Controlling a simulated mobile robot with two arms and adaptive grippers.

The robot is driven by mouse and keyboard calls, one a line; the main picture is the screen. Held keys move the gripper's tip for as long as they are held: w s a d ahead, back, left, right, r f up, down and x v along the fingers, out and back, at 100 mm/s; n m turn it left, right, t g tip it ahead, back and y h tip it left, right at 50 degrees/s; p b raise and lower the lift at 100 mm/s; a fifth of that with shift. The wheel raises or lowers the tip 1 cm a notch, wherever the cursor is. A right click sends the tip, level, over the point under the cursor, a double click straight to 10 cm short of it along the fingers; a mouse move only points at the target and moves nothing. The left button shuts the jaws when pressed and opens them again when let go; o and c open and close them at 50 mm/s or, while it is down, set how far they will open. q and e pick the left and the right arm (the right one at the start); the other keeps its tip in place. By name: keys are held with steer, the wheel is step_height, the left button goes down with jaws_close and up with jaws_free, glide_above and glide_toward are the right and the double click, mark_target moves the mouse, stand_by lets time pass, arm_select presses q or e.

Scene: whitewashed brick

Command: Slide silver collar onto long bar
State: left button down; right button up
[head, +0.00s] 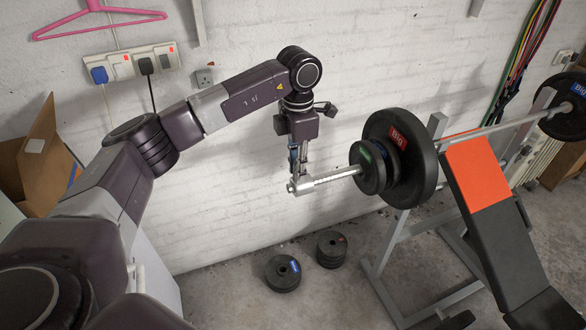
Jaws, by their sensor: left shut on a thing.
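The long bar (335,176) rests across the bench rack, with its bare silver sleeve pointing left. Black plates (405,150) are loaded on this sleeve, with a smaller plate outermost. My left gripper (298,175) points down at the sleeve's free left end, clear of the plates. It is shut on the silver collar (297,187), which is small and partly hidden by the fingers. The collar is at the tip of the sleeve; I cannot tell whether it is around the bar or just off its end. My right gripper is not in view.
The weight bench (495,215) with an orange pad stands right, on a grey rack (400,240). Loose plates (283,272) lie on the floor below the sleeve. A white brick wall (240,140) runs close behind my arm. A cardboard box (40,160) stands left.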

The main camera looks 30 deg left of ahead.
arm_select(q)
steer(key=shift+w+d+b, duration=0.15)
steer(key=shift+w+d, duration=1.45)
steer(key=shift+w, duration=0.25)
steer(key=shift+w+d+b, duration=0.1)
steer(key=shift+w+d, duration=1.45)
steer(key=shift+w, duration=0.35)
steer(key=shift+w+d+b, duration=0.15)
steer(key=shift+w+d, duration=1.45)
steer(key=shift+w, duration=0.25)
steer(key=c, duration=1.7)
jaws_free()
step_height(320, 180, up, 12)
steer(key=shift+r, duration=0.1)
